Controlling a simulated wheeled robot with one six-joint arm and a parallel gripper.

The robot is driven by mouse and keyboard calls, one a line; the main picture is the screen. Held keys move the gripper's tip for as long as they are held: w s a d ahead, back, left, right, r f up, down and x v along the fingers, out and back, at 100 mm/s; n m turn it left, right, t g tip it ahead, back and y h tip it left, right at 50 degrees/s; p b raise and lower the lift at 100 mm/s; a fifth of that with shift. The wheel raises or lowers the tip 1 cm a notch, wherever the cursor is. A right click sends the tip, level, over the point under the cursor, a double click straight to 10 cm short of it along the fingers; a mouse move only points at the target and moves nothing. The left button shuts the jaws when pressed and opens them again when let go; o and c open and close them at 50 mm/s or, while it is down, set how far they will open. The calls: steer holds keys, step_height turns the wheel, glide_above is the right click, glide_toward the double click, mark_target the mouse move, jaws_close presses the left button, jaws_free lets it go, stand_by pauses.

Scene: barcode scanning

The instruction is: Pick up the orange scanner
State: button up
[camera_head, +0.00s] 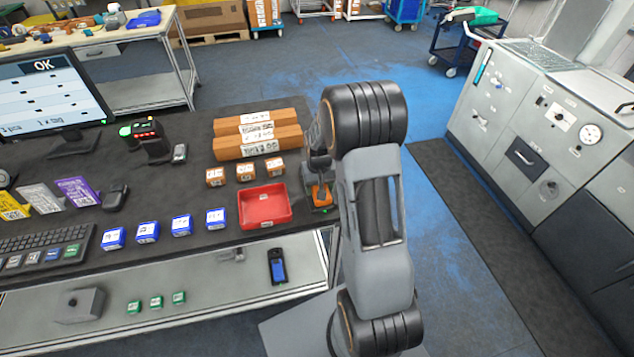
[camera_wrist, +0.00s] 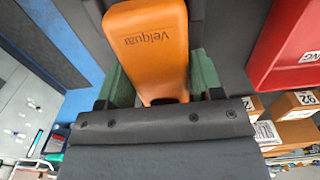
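The orange scanner (camera_head: 321,194) is at the right end of the dark table, beside the red tray, partly hidden by my arm. In the wrist view, the orange scanner (camera_wrist: 156,45) shows close up with dark lettering on its broad face. My gripper (camera_wrist: 160,85) has one green-padded finger on each side of the scanner's narrower part. The pads are very close to its sides; whether they press on it is unclear. In the camera_head view, my gripper (camera_head: 318,172) is right at the scanner, its fingers mostly hidden.
The red tray (camera_head: 265,206) stands just left of the scanner, with small brown boxes (camera_head: 246,172) and long cartons (camera_head: 258,141) behind it. Blue boxes (camera_head: 181,226) line the front left. A dark handheld device (camera_head: 277,266) lies on the lower shelf. Open floor lies right of the table.

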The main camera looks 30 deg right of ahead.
steer(key=c, duration=0.6)
steer(key=shift+c, duration=0.2)
steer(key=shift+r, duration=0.1)
